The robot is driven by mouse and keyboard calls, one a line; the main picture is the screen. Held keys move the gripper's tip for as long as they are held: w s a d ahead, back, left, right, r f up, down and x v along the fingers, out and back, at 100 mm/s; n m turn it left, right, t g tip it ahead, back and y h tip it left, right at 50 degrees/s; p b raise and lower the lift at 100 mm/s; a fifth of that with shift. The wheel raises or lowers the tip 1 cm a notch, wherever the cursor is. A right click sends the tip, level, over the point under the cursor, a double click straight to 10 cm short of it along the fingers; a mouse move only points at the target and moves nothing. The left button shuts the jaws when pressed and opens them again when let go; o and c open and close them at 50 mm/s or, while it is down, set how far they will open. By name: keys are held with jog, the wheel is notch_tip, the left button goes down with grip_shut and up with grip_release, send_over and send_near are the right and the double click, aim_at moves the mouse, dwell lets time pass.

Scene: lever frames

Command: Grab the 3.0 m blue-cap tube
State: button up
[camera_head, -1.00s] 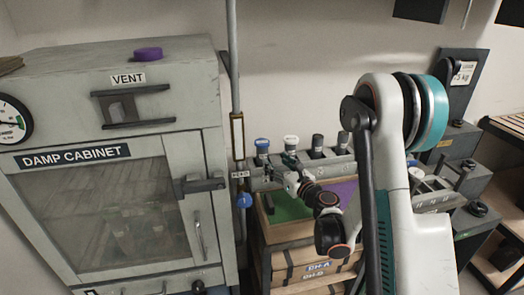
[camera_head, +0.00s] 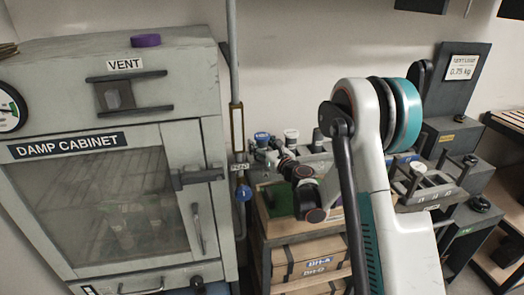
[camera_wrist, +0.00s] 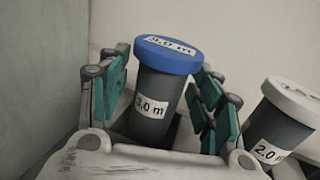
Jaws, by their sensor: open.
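The blue-cap tube (camera_wrist: 163,88) is dark grey, labelled "3.0 m" on its cap and side, and stands upright in the middle of the wrist view. My gripper (camera_wrist: 162,80) is open, with one teal-padded finger on each side of the tube. I cannot tell whether either finger touches it. The tube's lower end is hidden behind the gripper body. In the head view, the blue cap (camera_head: 262,136) shows above the rack at the left end of the tube row, and my gripper (camera_head: 268,155) is small and partly hidden there.
A white-cap tube (camera_wrist: 285,118) labelled "2.0 m" stands close to the right of my gripper. A dark-capped tube (camera_head: 318,140) stands further right in the rack. The damp cabinet (camera_head: 110,190) is to the left, and a pipe (camera_head: 233,80) rises behind.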

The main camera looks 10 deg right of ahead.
jog(key=c, duration=1.3)
jog(key=shift+c, duration=0.2)
